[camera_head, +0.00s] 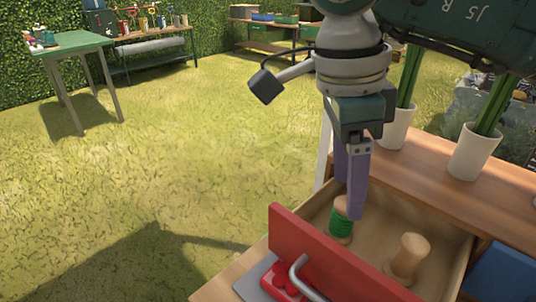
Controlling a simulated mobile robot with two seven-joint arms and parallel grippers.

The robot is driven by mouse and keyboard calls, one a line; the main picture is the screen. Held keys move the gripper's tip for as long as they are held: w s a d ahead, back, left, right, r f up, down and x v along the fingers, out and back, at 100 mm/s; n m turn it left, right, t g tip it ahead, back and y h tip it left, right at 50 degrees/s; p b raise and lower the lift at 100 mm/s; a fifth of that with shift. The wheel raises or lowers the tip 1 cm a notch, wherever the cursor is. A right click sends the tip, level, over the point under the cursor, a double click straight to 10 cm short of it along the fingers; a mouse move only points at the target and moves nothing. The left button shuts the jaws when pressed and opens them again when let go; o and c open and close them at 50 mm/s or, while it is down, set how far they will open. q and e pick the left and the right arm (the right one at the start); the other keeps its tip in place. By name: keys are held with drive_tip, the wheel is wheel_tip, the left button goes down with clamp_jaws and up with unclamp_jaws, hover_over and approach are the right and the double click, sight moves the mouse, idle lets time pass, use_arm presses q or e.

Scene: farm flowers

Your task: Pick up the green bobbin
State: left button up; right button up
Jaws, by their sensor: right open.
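The green bobbin (341,225), a wooden spool wound with green thread, stands upright inside an open drawer (455,250) at the lower right. My right gripper (350,197) points down just above it, with its purple fingers open. The front finger overlaps the bobbin's top right in the picture, so I cannot tell whether they touch. My left gripper is not in view.
A bare wooden spool (408,258) stands in the drawer, right of the green bobbin. The drawer's red front (335,262) has a metal handle (302,278). White vases (475,152) with green stems stand on the wooden top (425,165). Grass lies open to the left.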

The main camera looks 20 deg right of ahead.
sight(345, 203)
drive_tip(key=f, duration=0.4)
drive_tip(key=shift+s, duration=0.35)
drive_tip(key=shift+f, duration=0.5)
drive_tip(key=shift+d, duration=0.1)
clamp_jaws()
